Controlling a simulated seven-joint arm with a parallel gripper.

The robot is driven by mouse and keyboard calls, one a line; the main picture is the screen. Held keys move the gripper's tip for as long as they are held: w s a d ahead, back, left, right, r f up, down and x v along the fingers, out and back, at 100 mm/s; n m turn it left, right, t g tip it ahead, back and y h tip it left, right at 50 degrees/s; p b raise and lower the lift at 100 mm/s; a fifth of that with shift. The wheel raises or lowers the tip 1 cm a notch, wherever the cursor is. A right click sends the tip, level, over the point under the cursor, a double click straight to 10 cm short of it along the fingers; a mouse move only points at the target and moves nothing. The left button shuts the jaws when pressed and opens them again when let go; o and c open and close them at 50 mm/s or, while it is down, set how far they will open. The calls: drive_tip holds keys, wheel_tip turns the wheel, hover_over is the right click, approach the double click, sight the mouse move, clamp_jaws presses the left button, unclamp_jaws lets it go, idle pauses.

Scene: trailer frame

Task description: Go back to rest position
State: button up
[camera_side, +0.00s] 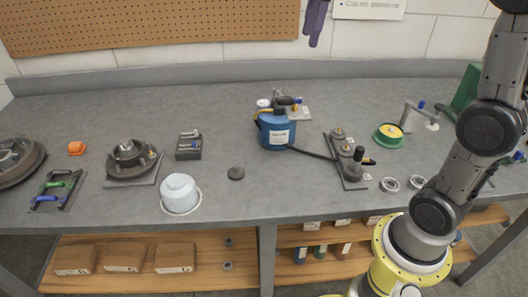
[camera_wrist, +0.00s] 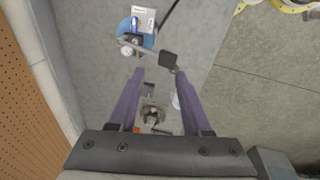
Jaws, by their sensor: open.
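My gripper (camera_side: 316,20) shows at the top middle of the side view as purple fingers, high above the grey workbench (camera_side: 300,180) and in front of the back wall. The rest of the hand is cut off by the frame. In the wrist view, the two purple fingers of my gripper (camera_wrist: 160,72) are spread apart, with nothing held between them. The bench and its items lie well below. My arm comes in from the right side of the side view.
A pegboard (camera_side: 150,22) hangs behind. The air around my gripper looks clear.

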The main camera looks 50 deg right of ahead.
drive_tip(key=s+a+f+m+t, duration=0.2)
drive_tip(key=s+a+f, duration=0.2)
drive_tip(key=s, duration=0.5)
drive_tip(key=s+a+f+m+t, duration=0.1)
drive_tip(key=s+a+f+m, duration=0.2)
drive_tip(key=s, duration=0.5)
wheel_tip(320, 180, down, 7)
drive_tip(key=s+m, duration=0.2)
drive_tip(key=m, duration=0.3)
drive_tip(key=shift+s+a+t, duration=0.15)
drive_tip(key=shift+s+t, duration=0.1)
drive_tip(key=shift+t, duration=0.05)
